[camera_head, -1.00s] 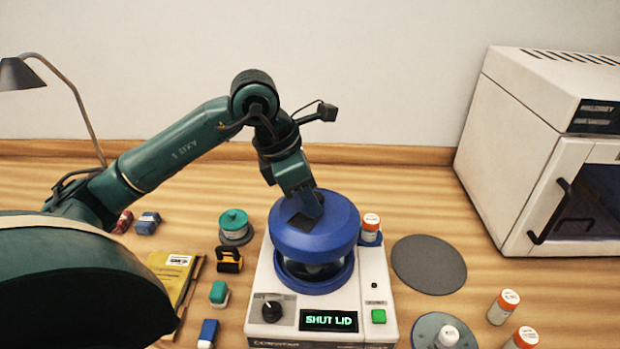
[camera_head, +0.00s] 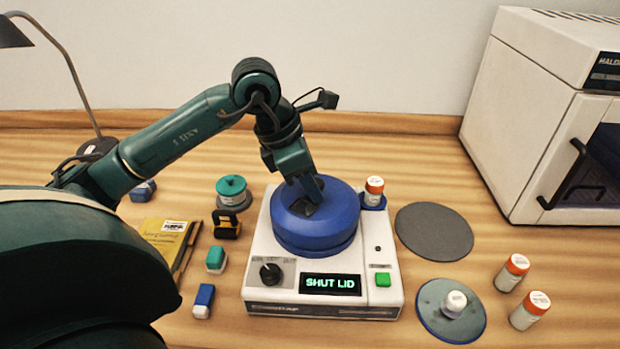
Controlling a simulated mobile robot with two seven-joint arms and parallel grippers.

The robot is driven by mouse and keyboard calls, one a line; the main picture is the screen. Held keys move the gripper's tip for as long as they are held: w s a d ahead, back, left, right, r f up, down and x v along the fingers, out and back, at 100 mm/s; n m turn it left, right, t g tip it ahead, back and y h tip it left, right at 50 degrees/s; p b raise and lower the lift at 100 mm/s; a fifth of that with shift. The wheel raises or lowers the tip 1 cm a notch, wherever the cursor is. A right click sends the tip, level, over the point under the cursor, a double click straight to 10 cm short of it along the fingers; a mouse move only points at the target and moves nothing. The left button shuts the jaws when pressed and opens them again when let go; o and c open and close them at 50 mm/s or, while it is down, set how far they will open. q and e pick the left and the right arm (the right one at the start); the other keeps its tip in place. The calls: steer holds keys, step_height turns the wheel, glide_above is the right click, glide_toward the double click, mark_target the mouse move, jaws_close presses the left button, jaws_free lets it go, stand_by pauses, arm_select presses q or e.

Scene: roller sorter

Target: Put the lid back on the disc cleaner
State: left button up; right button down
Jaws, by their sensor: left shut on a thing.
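The disc cleaner (camera_head: 322,311) is a white box with a dark knob, a green button and a display reading "SHUT LID". Its round blue lid (camera_head: 338,222) sits low over the blue bowl at the top of the box, with little or no gap visible between them. My left gripper (camera_head: 310,196) comes down from above and is shut on the top of the lid. The fingertips and the part they grip are partly hidden by the gripper itself. My right gripper is not in view.
An orange-capped bottle (camera_head: 374,190) stands at the cleaner's back right corner. A dark grey round pad (camera_head: 434,232) and a disc (camera_head: 436,325) with a bottle on it lie to the right. A white cabinet (camera_head: 530,120) stands at the back right. Small blocks lie to the left.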

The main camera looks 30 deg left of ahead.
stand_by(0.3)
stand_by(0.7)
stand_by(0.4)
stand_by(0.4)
arm_select(q)
steer(key=shift+f+b, duration=0.15)
steer(key=shift+b, duration=0.5)
stand_by(0.5)
stand_by(0.3)
steer(key=o, duration=1.1)
steer(key=shift+o, duration=0.5)
